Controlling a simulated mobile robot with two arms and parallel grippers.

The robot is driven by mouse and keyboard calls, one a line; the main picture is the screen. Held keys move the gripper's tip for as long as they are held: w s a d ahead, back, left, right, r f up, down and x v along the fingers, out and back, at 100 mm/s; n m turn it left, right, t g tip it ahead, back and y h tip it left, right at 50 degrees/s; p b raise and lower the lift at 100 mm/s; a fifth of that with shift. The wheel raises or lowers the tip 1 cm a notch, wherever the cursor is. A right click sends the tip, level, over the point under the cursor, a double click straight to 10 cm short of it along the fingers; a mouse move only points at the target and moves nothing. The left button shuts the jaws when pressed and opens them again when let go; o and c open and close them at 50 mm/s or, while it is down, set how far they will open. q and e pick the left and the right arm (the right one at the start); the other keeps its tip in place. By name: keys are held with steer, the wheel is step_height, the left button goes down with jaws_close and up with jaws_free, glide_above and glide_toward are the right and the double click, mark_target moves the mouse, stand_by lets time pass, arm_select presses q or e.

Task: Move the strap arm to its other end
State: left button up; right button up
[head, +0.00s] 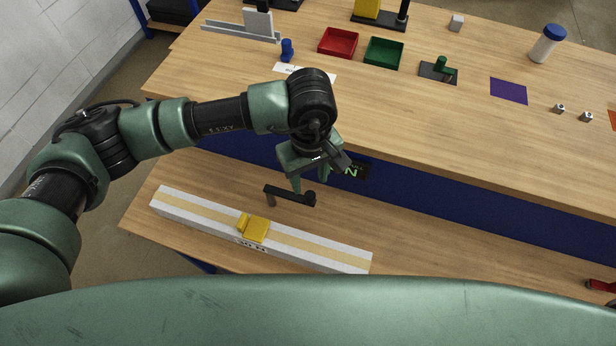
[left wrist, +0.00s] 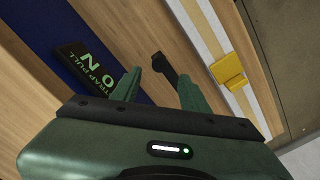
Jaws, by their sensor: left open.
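The strap arm appears to be the black bar (head: 290,194) on the lower wooden shelf. It has a rounded hub at its right end and a short post at its left end. It also shows in the left wrist view (left wrist: 159,60), partly hidden by a finger. My left gripper (head: 314,178) is open and empty, with its fingers pointing down over the bar's hub end. In the left wrist view, the bar's free end shows between the fingertips (left wrist: 160,82); contact cannot be told. My right gripper is not in view.
A pale rail (head: 315,250) with a yellow slider (head: 257,229) lies in front of the bar. The upper table (head: 420,115) stands behind, with a red tray (head: 338,43), a green tray (head: 384,53) and a bottle (head: 547,44).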

mark_target(311, 195)
arm_select(q)
steer(key=shift+d+m, duration=0.1)
steer(key=shift+m, duration=0.4)
steer(key=shift+f, duration=0.2)
steer(key=f+p, duration=0.1)
steer(key=f, duration=0.2)
steer(key=f+p, duration=0.1)
steer(key=f, duration=0.2)
steer(key=shift+s, duration=0.2)
steer(key=shift+f, duration=0.65)
steer(key=c, duration=0.9)
jaws_close()
steer(key=shift+w, duration=0.1)
